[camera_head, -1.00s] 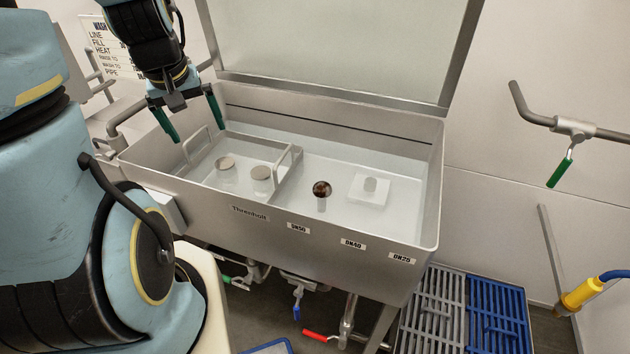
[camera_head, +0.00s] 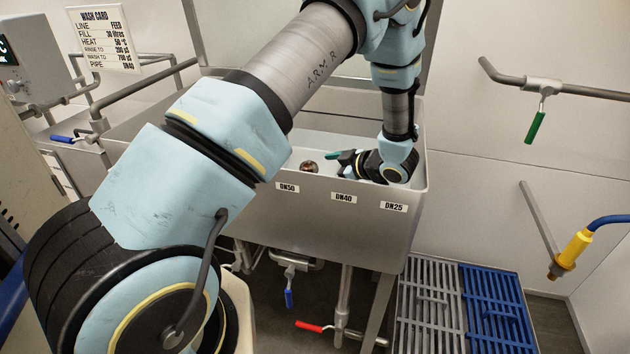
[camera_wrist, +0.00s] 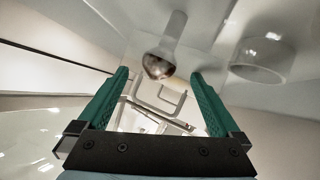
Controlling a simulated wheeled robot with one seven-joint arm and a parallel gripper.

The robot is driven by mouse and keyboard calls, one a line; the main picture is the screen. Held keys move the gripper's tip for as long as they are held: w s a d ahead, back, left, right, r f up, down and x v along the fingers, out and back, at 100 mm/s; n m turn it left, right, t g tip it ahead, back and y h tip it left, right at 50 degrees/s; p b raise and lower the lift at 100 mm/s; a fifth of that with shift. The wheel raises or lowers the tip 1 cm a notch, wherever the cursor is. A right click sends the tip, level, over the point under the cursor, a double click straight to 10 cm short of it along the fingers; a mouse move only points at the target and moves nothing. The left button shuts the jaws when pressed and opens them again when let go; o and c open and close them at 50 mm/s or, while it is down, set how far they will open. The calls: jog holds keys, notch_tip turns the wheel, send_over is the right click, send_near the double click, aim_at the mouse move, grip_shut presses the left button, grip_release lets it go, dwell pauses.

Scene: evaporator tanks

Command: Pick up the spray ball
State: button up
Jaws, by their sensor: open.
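The spray ball (camera_head: 309,167) is a small, dark, shiny reddish-brown ball inside the steel tank, left of my gripper. In the wrist view the spray ball (camera_wrist: 158,66) appears at the end of a pale stem, ahead of my fingertips and roughly centred between them. My gripper (camera_head: 334,157) is low in the tank with its green fingers pointing left toward the ball. In the wrist view my gripper (camera_wrist: 158,75) is open, one green finger on each side and nothing held. A gap seems to show between the fingers and the ball; its size is hard to tell.
The tank (camera_head: 260,215) has a front wall labelled DN50, DN40 and DN25. My arm hides the tank's left part. Grey and blue grates (camera_head: 430,310) are on the floor.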

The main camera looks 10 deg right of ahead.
aim_at(315, 168)
jog(key=shift+p+x, duration=0.65)
jog(key=shift+x, duration=2.8)
jog(key=shift+r, duration=0.1)
jog(key=shift+c, duration=0.4)
grip_shut()
jog(key=shift+r, duration=0.1)
